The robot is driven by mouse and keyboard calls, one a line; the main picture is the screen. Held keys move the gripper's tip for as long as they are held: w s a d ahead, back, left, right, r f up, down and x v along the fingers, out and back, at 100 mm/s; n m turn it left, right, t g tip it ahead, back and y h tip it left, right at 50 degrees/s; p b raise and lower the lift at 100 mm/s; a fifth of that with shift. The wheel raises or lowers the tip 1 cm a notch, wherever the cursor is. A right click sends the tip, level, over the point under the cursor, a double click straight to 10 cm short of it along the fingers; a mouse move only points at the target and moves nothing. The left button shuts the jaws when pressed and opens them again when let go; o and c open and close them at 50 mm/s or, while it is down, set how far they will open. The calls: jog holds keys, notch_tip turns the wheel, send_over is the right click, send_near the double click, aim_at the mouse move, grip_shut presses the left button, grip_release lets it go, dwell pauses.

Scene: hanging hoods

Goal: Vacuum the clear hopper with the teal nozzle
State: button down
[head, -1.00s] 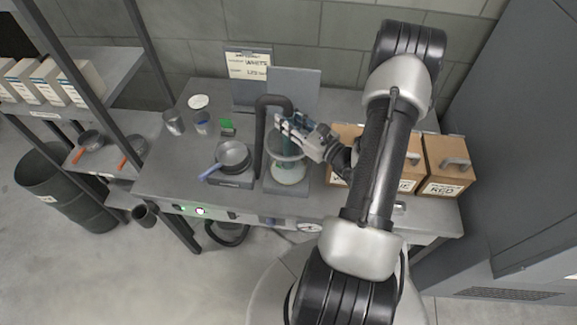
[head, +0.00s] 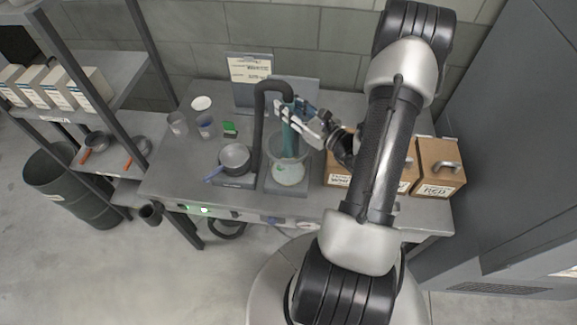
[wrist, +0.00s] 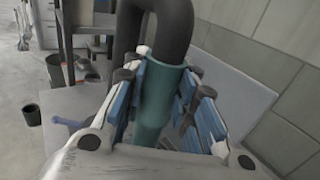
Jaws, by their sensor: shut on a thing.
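The teal nozzle (wrist: 158,100) is a tube on the end of a thick dark hose. My gripper (head: 292,112) is shut on it, with blue finger pads on both sides in the wrist view. The nozzle also shows in the head view (head: 289,140), upright and pointing down into the clear hopper (head: 275,150). The hopper is a see-through bowl on a grey stand, with pale material (head: 289,174) showing in its lower part. Whether the nozzle tip touches that material cannot be told.
The dark hose (head: 258,125) rises from the bench and arches over to the nozzle. A pan (head: 235,157) with a blue handle stands left of the hopper. Brown boxes (head: 437,165) stand to the right. A sign board (head: 250,72) is behind. Cups (head: 205,127) are at the left.

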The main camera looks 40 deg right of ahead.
jog(key=shift+r+p, duration=3)
jog(key=shift+r, duration=1.55)
